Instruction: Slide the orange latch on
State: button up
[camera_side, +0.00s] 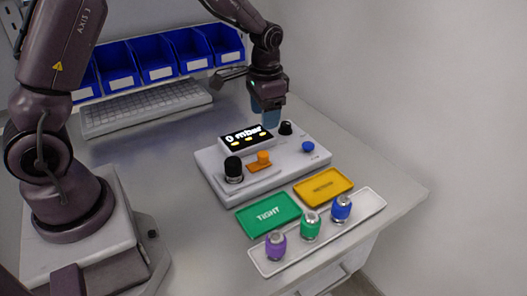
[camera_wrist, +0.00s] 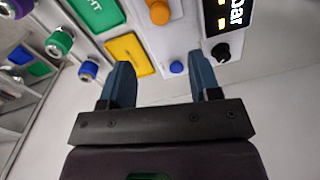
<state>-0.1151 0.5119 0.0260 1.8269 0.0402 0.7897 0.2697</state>
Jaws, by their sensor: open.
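The orange latch (camera_side: 263,157) is a small knob on an orange base, set in a slot on top of a white device box (camera_side: 215,178). It also shows at the top of the wrist view (camera_wrist: 158,12). My gripper (camera_side: 268,112) is above the back right part of the box, pointing down, up and away from the latch. In the wrist view its two blue fingers (camera_wrist: 161,84) are spread apart with nothing between them. The latch is in clear view, apart from the fingers.
The box carries a lit display (camera_side: 246,137), a large black knob (camera_side: 233,170), a small black knob (camera_side: 286,128) and a blue button (camera_side: 308,147). In front are a green tray (camera_side: 262,222), a yellow tray (camera_side: 335,180) and a white rack (camera_side: 371,203) with purple, green and blue parts. Blue bins (camera_side: 153,50) stand behind.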

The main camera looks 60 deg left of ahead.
aim_at(263, 154)
jog(key=f, duration=1.1)
jog(key=shift+a+f, duration=0.25)
jog(key=shift+f, duration=0.1)
